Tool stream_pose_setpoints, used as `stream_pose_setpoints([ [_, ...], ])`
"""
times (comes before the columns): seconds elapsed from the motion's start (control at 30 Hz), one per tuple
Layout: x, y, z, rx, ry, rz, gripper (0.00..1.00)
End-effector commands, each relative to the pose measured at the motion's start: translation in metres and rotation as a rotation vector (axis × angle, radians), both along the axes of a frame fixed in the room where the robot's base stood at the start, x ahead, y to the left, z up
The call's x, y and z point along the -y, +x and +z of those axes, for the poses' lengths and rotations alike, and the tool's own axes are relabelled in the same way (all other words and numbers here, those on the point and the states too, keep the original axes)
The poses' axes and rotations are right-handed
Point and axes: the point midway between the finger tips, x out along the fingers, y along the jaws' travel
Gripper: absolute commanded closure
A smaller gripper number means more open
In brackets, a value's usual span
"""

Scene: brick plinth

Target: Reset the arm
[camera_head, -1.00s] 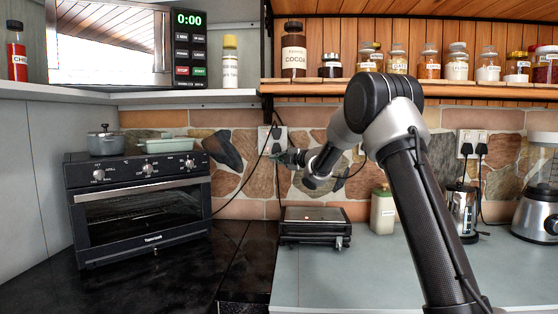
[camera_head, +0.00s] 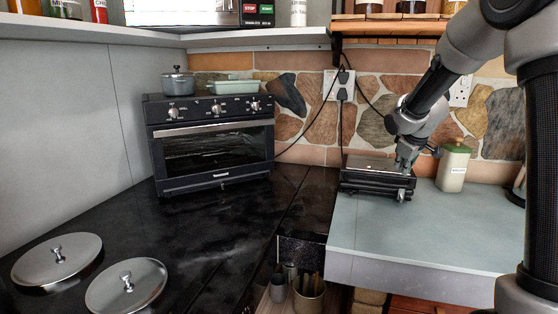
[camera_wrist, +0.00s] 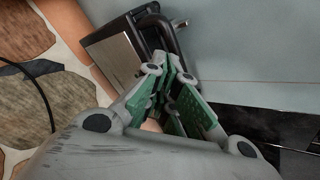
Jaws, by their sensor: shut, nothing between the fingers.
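My gripper (camera_head: 404,164) is at the right side of the head view, at the end of my bent arm. It points down over the right part of the black sandwich press (camera_head: 376,178) on the grey-blue counter. In the wrist view, its green-padded fingers (camera_wrist: 172,98) are together with nothing held. The press (camera_wrist: 112,55) shows there beyond the fingertips, with its dark handle close to them. I cannot tell whether the fingers touch the press.
A black toaster oven (camera_head: 212,138) carries a pot and a green dish. Two round hob lids (camera_head: 57,260) lie on the dark counter at left. A green-lidded canister (camera_head: 453,168) stands right of my gripper. Cables hang from the wall socket (camera_head: 340,86). The front of the grey-blue counter (camera_head: 420,235) is clear.

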Motion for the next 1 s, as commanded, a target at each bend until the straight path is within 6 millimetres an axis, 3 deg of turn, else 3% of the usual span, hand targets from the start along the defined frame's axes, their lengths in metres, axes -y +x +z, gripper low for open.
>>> stream_pose_setpoints([
  [0.03,0.003,-0.043,0.006,-0.058,0.036,-0.089,1.0],
  [0.2,-0.002,-0.187,0.015,-0.247,0.165,-0.366,1.0],
  [0.3,-0.013,-0.266,0.021,-0.325,0.237,-0.478,1.0],
  [0.43,-0.03,-0.343,0.026,-0.36,0.316,-0.542,1.0],
  [0.5,-0.036,-0.367,0.029,-0.337,0.348,-0.541,1.0],
  [0.6,-0.039,-0.383,0.037,-0.267,0.377,-0.525,1.0],
  [0.8,-0.039,-0.389,0.056,-0.17,0.399,-0.498,1.0],
  [1.0,-0.039,-0.389,0.058,-0.163,0.4,-0.494,1.0],
])
